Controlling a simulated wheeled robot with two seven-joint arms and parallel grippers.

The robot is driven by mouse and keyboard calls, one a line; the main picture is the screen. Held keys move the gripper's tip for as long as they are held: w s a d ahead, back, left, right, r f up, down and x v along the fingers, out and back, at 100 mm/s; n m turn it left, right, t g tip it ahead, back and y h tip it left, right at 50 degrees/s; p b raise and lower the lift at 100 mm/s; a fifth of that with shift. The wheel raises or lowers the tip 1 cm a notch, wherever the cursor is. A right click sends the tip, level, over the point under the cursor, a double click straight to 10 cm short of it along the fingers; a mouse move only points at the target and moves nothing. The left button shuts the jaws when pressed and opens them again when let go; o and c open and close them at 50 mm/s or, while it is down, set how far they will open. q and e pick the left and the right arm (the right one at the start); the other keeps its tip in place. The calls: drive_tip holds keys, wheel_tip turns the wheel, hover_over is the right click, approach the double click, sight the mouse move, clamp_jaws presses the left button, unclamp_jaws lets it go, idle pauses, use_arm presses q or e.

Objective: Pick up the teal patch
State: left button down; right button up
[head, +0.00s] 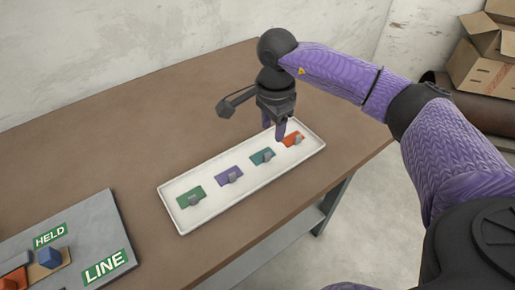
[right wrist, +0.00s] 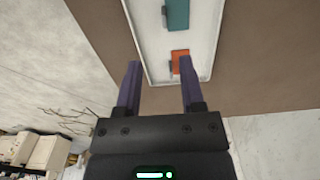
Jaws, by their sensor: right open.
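The teal patch (head: 261,157) lies in the white tray, third from the left, between the purple and the orange patches, with a small grey tab on it. In the right wrist view the teal patch (right wrist: 178,14) is at the top edge and partly cut off. My right gripper (head: 280,132) is open and empty above the tray's far right end, close to the orange patch. In the right wrist view its fingers (right wrist: 158,72) point toward the tray, with the orange patch near the right finger. My left gripper is not in view.
The white tray (head: 176,218) also holds a green patch (head: 190,197), a purple patch (head: 228,176) and an orange patch (head: 293,139). A grey board (head: 95,222) with HELD and LINE labels lies at the lower left. The brown table (head: 120,130) is clear behind the tray.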

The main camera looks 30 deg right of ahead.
sight(270, 152)
drive_tip(key=f+b, duration=0.1)
drive_tip(key=f, duration=0.2)
drive_tip(key=f+b, duration=0.1)
drive_tip(key=f, duration=0.2)
drive_tip(key=f+b, duration=0.1)
drive_tip(key=f, duration=0.2)
drive_tip(key=shift+w+d+f, duration=0.1)
drive_tip(key=shift+w+f, duration=0.2)
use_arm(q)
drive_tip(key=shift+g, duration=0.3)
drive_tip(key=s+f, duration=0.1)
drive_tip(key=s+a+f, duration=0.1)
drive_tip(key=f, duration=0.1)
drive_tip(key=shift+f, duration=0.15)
use_arm(e)
drive_tip(key=shift+r, duration=0.1)
drive_tip(key=c, duration=0.6)
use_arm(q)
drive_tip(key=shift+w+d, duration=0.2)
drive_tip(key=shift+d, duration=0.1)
use_arm(e)
clamp_jaws()
